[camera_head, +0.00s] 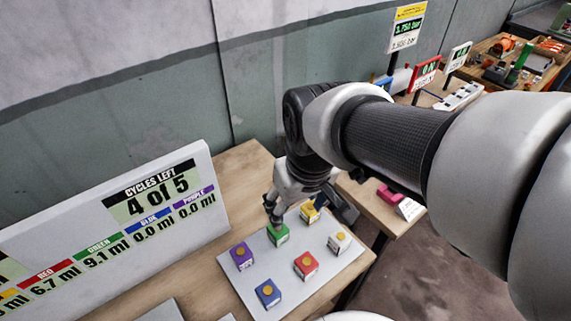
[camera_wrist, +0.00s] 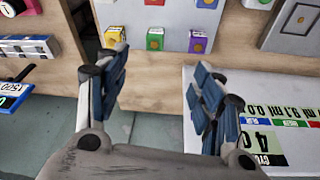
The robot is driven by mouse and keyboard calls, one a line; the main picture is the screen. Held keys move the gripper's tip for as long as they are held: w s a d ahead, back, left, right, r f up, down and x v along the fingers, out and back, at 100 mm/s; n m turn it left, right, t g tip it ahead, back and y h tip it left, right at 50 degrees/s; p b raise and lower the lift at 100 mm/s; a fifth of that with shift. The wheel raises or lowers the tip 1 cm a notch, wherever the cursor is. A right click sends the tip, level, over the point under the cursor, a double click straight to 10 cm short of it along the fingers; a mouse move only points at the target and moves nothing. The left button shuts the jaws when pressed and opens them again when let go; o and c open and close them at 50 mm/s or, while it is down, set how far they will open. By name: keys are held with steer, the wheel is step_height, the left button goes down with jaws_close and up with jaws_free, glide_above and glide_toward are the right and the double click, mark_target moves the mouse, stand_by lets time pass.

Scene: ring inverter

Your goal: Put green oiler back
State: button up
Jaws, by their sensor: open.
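The green oiler (camera_head: 278,235), a small box with a yellow round top, stands upright on the light grey plate (camera_head: 322,262) at its back edge. It stands between the purple oiler (camera_head: 242,257) and the yellow oiler (camera_head: 310,212). My gripper (camera_head: 290,208) is open and empty, close by the green oiler and partly in front of the yellow one. In the wrist view the spread fingers (camera_wrist: 160,68) have the green oiler (camera_wrist: 155,39) beyond the gap between them, apart from both.
The red oiler (camera_head: 306,265), blue oiler (camera_head: 267,293) and white oiler (camera_head: 339,242) stand on the same plate. A display board (camera_head: 120,225) reading "4 of 5" stands at the left. A second wooden table with red and white items (camera_head: 408,208) is at the right.

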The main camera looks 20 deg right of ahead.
steer(key=s+r+m+t, duration=0.1)
steer(key=s+r, duration=0.1)
steer(key=s, duration=0.7)
steer(key=shift+r+t, duration=0.3)
stand_by(0.6)
